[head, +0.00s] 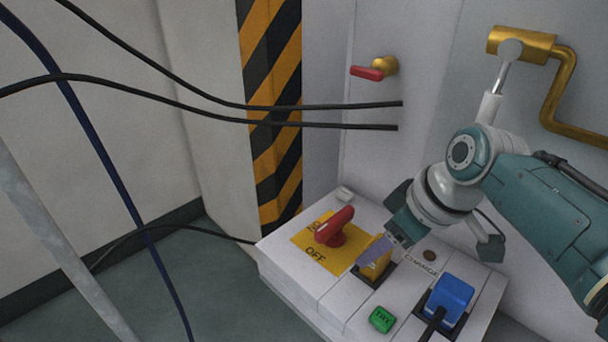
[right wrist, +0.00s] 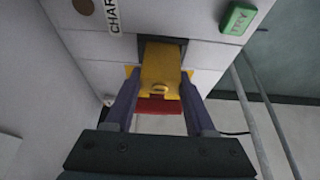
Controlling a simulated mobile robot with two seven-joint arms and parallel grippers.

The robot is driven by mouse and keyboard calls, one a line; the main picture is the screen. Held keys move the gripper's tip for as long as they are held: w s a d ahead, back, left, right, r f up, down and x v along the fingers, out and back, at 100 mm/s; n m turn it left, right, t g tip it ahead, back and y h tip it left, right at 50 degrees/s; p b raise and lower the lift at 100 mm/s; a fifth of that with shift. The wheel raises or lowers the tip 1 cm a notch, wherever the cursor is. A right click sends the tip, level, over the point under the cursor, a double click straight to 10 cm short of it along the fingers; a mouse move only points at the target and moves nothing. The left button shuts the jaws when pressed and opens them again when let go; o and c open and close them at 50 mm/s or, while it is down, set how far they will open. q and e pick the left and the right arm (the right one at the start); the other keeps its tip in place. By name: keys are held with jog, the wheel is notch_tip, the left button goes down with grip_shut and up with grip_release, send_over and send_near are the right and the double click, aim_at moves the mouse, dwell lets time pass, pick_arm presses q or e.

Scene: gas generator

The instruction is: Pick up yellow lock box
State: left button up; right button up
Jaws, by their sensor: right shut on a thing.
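The yellow lock box (head: 375,269) sits in a dark slot on the white control panel, between the red switch and the blue plug. In the right wrist view the yellow lock box (right wrist: 160,68) shows close up, with a small ring on its face. My right gripper (head: 376,250) is at the box from above. Its two purple-grey fingers (right wrist: 158,95) stand on either side of the box and are shut on it. The box's lower part is hidden in the slot. My left gripper is not in view.
The panel (head: 320,285) carries a red rotary switch (head: 335,228) on a yellow plate, a green TRY button (head: 382,319) and a blue plug (head: 450,294) with a cable. A red-handled valve (head: 375,70) and brass pipe (head: 558,85) are on the wall behind. Black cables cross at left.

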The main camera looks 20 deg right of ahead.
grip_shut()
